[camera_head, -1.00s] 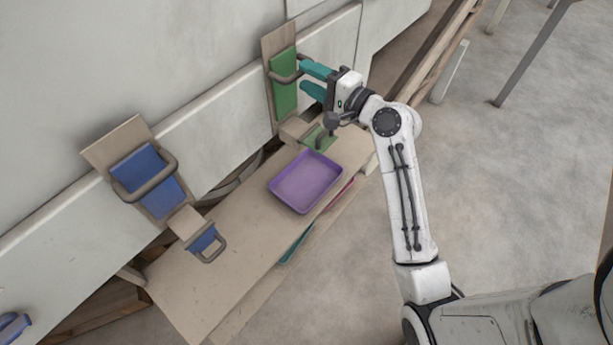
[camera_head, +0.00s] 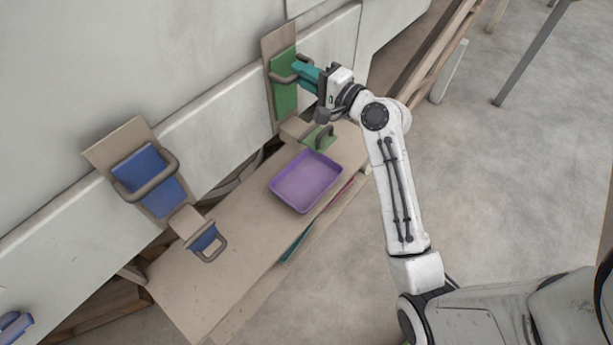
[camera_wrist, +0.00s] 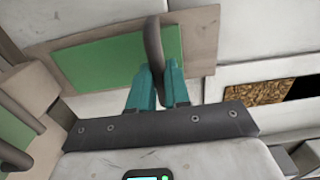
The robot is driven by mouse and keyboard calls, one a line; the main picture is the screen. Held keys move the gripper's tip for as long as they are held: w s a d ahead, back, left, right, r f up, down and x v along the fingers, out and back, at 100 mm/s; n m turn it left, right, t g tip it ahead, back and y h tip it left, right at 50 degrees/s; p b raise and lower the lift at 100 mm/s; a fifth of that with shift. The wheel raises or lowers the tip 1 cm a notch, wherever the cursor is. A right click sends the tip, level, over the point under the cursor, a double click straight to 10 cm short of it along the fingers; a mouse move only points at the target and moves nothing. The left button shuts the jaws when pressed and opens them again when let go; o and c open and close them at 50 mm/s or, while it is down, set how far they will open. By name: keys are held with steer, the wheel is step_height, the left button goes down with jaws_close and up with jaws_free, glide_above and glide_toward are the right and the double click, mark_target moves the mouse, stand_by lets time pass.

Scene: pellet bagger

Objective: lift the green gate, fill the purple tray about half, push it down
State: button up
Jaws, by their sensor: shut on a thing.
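The green gate (camera_head: 284,88) is a green plate on a beige backing board on the machine's wall, with a grey bar handle. It also fills the upper middle of the wrist view (camera_wrist: 118,60). My gripper (camera_head: 298,75), with teal fingers, is shut on the gate's handle (camera_wrist: 153,45), one finger on each side of it in the wrist view. The purple tray (camera_head: 306,181) lies on the shelf below the gate and looks empty. A smaller green plate with a grey handle (camera_head: 322,138) sits between the gate and the tray.
A blue gate (camera_head: 150,180) with a handle is on the wall to the left, with a smaller blue handled plate (camera_head: 205,240) below it. The beige shelf (camera_head: 225,270) is bare left of the tray. Brown pellets (camera_wrist: 255,93) show in an opening in the wrist view.

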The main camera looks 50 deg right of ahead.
steer(key=shift+r, duration=0.1)
jaws_close()
step_height(320, 180, up, 5)
steer(key=p, duration=0.4)
steer(key=shift+f, duration=0.25)
stand_by(6.6)
